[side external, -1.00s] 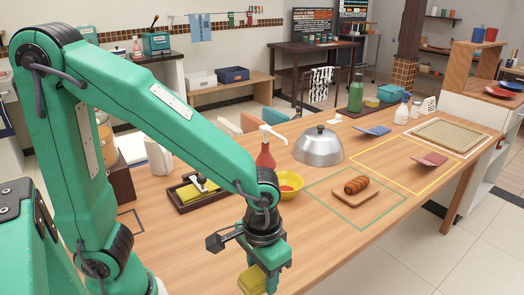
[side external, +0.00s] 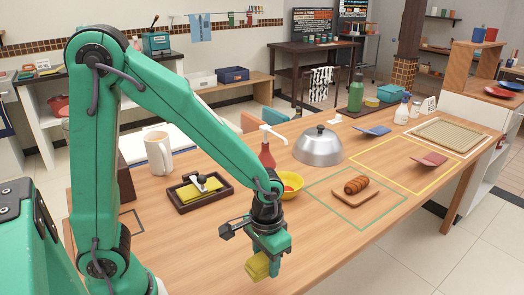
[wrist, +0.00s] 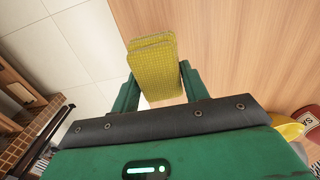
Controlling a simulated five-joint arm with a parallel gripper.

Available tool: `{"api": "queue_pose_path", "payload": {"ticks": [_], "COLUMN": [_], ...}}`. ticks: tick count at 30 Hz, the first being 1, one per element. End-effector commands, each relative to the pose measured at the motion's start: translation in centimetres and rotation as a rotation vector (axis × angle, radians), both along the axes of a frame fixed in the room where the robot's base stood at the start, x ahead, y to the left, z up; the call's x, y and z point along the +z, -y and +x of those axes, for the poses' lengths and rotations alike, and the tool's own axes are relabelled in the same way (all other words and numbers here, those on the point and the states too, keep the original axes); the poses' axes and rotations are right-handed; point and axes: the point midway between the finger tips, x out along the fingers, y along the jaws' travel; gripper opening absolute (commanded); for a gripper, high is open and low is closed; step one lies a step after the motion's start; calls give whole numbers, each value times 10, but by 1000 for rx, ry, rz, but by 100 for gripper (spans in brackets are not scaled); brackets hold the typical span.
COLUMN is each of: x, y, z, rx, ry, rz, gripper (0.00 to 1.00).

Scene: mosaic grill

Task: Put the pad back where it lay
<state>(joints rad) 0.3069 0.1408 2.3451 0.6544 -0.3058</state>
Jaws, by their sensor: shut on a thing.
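A yellow pad (side external: 257,268) is held in my gripper (side external: 268,252), hanging over the table's near edge in the side view. In the wrist view the pad (wrist: 155,65) stands out between the two green fingers of my gripper (wrist: 158,82), which is shut on it. Wood table top and pale floor tiles show beyond it. A dark tray (side external: 202,207) to the left of my gripper holds another yellow piece (side external: 201,191) and a tool with a light head. A dark outline (side external: 129,222) on the table further left is partly hidden by my arm.
A yellow bowl (side external: 291,184) and red pump bottle (side external: 267,155) stand just behind my gripper. A steel dome (side external: 318,146) is beyond. A bread roll (side external: 356,185) lies on a board inside a green outline. A white mug (side external: 158,153) stands behind the tray.

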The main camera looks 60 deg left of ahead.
Motion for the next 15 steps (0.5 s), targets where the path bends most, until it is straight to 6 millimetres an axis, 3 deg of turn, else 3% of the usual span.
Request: {"api": "queue_pose_path", "payload": {"ticks": [6, 15], "x": [-17, -23], "y": [-22, -28], "z": [20, 26], "rx": [4, 0], "ry": [-2, 2], "rz": [1, 0], "gripper": [16, 16]}}
